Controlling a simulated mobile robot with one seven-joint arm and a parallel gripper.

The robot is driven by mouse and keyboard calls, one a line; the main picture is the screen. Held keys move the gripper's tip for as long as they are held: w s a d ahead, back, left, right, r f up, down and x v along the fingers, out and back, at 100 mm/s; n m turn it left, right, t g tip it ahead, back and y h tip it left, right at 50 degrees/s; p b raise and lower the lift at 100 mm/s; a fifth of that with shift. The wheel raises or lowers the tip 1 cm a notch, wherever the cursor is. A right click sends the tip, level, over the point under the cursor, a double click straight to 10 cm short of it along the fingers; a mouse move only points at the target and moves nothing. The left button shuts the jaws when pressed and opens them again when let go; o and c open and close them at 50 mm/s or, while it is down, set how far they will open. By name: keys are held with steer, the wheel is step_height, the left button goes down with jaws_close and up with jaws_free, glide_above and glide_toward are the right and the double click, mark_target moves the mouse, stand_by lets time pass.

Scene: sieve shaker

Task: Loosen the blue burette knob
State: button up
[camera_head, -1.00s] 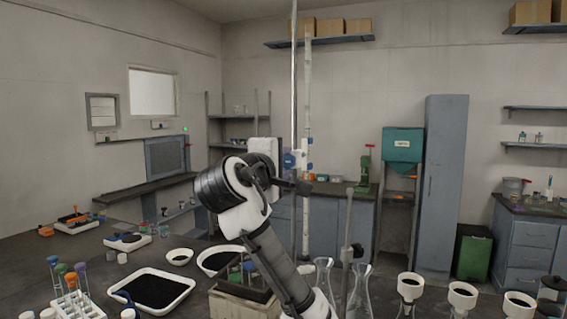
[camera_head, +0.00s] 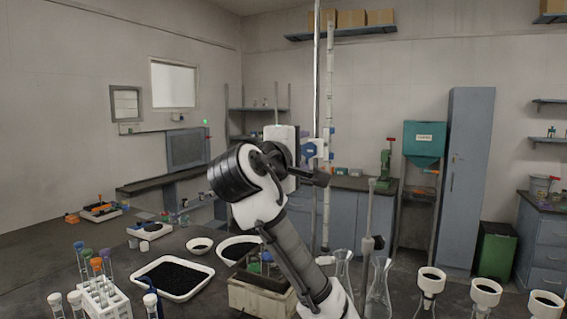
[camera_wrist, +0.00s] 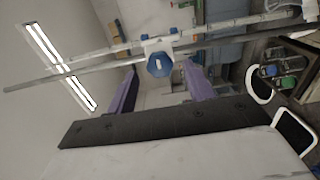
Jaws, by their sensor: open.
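The blue burette knob (camera_wrist: 160,65) sits on a white clamp piece on a long rod and tube, and looks eight-sided with a slot in its face. In the head view the knob (camera_head: 308,149) is beside the upright metal rod, just right of my white hand. My gripper (camera_wrist: 159,69) is open, its two purple fingers one on each side of the knob in the wrist view. A gap shows between each finger and the knob. I cannot tell how deep the knob lies between the fingertips.
Glass flasks (camera_head: 379,290) and a grey post (camera_head: 368,225) stand close to the right of my arm. A wooden box (camera_head: 262,297), a tray of black grains (camera_head: 174,279) and a tube rack (camera_head: 104,297) fill the bench to the left.

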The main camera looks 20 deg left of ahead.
steer(key=s+b, duration=0.5)
steer(key=s, duration=0.6)
steer(key=shift+s+a, duration=0.25)
steer(key=shift+s, duration=0.15)
steer(key=shift+f, duration=0.1)
